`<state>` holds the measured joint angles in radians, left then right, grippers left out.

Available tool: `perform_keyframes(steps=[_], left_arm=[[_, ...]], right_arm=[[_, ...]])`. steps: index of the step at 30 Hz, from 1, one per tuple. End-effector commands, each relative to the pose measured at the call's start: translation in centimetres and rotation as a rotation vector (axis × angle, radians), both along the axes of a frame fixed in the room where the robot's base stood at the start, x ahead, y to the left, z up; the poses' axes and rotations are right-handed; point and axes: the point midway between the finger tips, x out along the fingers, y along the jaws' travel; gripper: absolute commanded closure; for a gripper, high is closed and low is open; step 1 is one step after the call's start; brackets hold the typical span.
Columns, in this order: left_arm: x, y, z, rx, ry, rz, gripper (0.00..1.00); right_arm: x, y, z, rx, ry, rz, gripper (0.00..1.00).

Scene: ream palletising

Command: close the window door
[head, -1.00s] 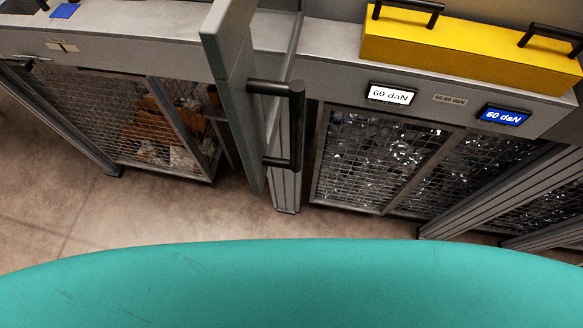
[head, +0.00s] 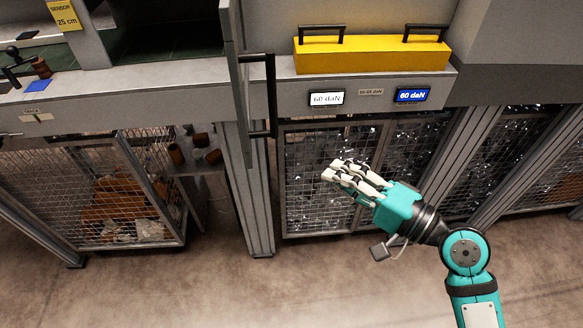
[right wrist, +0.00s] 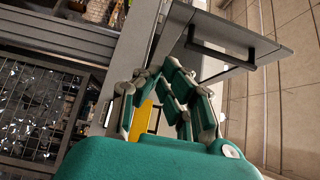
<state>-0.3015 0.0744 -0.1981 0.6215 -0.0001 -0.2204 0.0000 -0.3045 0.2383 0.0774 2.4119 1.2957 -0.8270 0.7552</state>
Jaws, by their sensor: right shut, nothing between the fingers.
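The window door (head: 238,75) is a grey panel that stands out from the bench front, seen nearly edge-on in the head view. Its black bar handle (head: 271,95) is on its right side. My right gripper (head: 332,172) is shut and empty, below and to the right of the handle and apart from it, in front of a mesh bin. In the right wrist view the gripper fingers (right wrist: 160,82) point toward the door (right wrist: 245,35), with the handle (right wrist: 222,62) just beyond them. My left gripper is not in view.
A yellow box (head: 370,55) with black handles sits on the bench top to the right of the door. Two displays (head: 326,98) are on the bench front. Mesh bins (head: 305,185) stand below, between metal posts (head: 250,215). The floor in front is clear.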

Motion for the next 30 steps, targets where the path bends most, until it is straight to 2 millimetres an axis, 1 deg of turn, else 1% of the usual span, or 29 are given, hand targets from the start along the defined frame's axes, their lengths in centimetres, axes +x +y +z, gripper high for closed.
perform_keyframes(steps=[5,9,16,18,22,25,30], left_arm=[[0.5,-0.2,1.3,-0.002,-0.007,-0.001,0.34],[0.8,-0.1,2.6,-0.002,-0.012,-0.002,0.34],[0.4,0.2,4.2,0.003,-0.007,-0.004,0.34],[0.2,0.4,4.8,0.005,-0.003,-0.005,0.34],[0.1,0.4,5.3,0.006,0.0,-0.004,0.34],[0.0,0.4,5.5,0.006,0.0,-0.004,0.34],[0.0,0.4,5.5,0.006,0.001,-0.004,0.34]], right_arm=[[1.5,1.6,0.5,0.006,-0.001,0.001,1.0],[3.6,3.8,0.7,0.006,-0.002,0.001,1.0],[6.9,7.3,0.5,0.004,-0.001,0.0,1.0],[6.7,8.6,0.5,0.005,0.004,0.001,1.0],[6.7,10.1,0.2,0.002,0.002,-0.001,1.0],[6.6,10.8,0.1,0.001,0.001,-0.002,1.0],[6.6,11.1,0.0,-0.002,-0.001,-0.002,1.0]])
